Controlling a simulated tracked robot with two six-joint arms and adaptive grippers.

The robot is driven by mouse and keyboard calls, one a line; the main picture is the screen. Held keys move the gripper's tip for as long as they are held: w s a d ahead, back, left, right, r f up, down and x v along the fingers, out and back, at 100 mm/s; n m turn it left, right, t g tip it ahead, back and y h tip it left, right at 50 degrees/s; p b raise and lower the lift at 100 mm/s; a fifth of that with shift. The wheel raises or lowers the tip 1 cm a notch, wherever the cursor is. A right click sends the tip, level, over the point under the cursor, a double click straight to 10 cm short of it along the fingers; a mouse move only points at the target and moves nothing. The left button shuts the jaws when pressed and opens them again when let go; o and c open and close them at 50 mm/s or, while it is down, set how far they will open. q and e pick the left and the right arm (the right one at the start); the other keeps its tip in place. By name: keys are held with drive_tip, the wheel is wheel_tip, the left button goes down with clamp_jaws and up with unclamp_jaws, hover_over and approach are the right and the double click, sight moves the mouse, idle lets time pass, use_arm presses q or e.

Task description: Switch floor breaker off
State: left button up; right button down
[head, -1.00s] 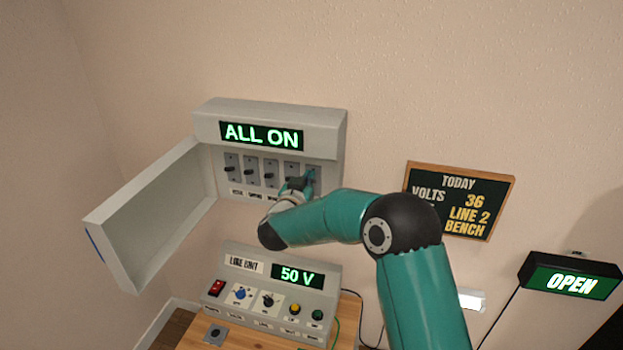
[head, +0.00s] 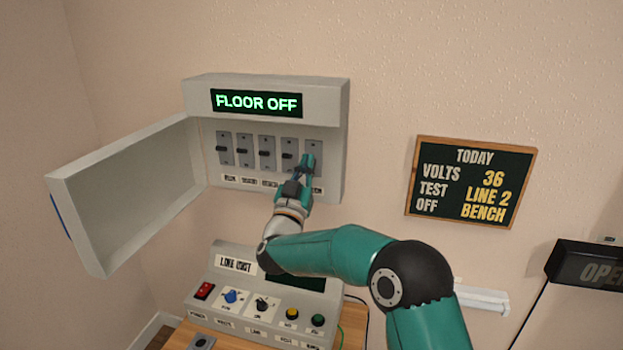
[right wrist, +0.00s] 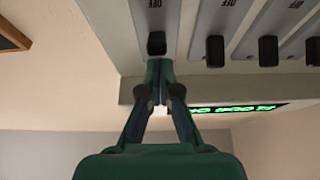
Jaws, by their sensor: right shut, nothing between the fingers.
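The grey breaker box (head: 330,110) on the wall has its door open to the left, and its display (head: 257,103) reads FLOOR OFF. Several breakers with black levers stand in a row inside. My right gripper (head: 307,163) is shut and empty in front of the rightmost breaker (head: 314,146), hiding its lever in the head view. In the right wrist view, my shut fingertips (right wrist: 160,66) are at that breaker's black lever (right wrist: 156,43), which sits slightly nearer the OFF mark than the neighbouring lever (right wrist: 215,50). Contact is unclear. My left gripper is not in view.
The open door (head: 130,195) juts out at left. Below the box, a grey line unit (head: 230,285) with knobs and buttons stands on a wooden bench; its display is dark. A chalkboard (head: 470,182) hangs at right, beside a dark OPEN sign (head: 590,270).

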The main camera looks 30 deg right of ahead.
drive_tip(key=shift+s+r, duration=0.15)
drive_tip(key=shift+r, duration=0.05)
drive_tip(key=b+v, duration=0.1)
drive_tip(key=v, duration=0.8)
drive_tip(key=shift+a, duration=0.25)
drive_tip(key=shift+f, duration=0.15)
